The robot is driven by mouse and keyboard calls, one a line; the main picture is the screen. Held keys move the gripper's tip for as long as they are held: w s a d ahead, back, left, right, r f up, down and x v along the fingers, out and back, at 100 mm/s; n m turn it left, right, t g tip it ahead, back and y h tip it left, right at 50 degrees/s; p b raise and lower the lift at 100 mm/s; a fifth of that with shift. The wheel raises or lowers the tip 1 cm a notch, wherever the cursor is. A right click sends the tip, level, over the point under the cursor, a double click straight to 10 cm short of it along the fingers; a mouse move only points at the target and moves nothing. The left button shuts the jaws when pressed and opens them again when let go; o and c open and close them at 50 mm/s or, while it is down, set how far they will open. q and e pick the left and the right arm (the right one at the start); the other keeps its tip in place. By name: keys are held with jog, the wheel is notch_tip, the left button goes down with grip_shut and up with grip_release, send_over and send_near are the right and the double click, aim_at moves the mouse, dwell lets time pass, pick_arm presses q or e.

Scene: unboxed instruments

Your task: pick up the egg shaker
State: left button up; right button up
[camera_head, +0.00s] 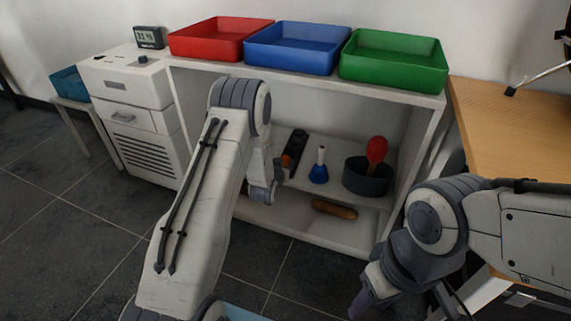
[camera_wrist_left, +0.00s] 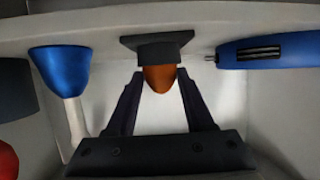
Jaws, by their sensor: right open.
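The orange-brown egg shaker (camera_wrist_left: 160,79) sits in a small dark holder (camera_wrist_left: 157,46) on the shelf. It also shows in the head view as a small orange patch (camera_head: 287,160), largely hidden by my left arm. My left gripper (camera_wrist_left: 160,76) is open, with one fingertip on each side of the egg and narrow gaps showing between. In the head view my left arm reaches into the upper shelf opening. My right gripper (camera_head: 366,303) is open and empty at the lower right, outside the shelf, partly cut off by the frame.
A blue bell with a white handle (camera_head: 319,172) stands right of the egg. A dark bowl (camera_head: 366,180) holds a red maraca (camera_head: 377,150). A ridged brown instrument (camera_head: 334,209) lies lower down. A blue instrument (camera_wrist_left: 270,51) shows in the wrist view. Red, blue and green trays line the top.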

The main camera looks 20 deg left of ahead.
pick_arm(q)
grip_shut()
jog(key=shift+r, duration=0.15)
jog(key=shift+r+p, duration=0.3)
jog(key=shift+p, duration=0.05)
notch_tip(320, 180, up, 4)
jog(key=p, duration=0.2)
jog(key=shift+p, duration=0.3)
jog(key=s+d+r+p, duration=0.4)
jog(key=s+d+r, duration=0.15)
jog(key=d, duration=0.45)
jog(key=s+a+m+h+p, duration=0.1)
jog(key=s+a+p, duration=0.2)
jog(key=s, duration=1)
notch_tip(320, 180, up, 37)
jog(key=p, duration=3.7)
jog(key=shift+w+a+p, duration=0.15)
jog(key=shift+w+p, duration=0.15)
jog(key=shift+w, duration=0.05)
jog(key=shift+r, duration=0.1)
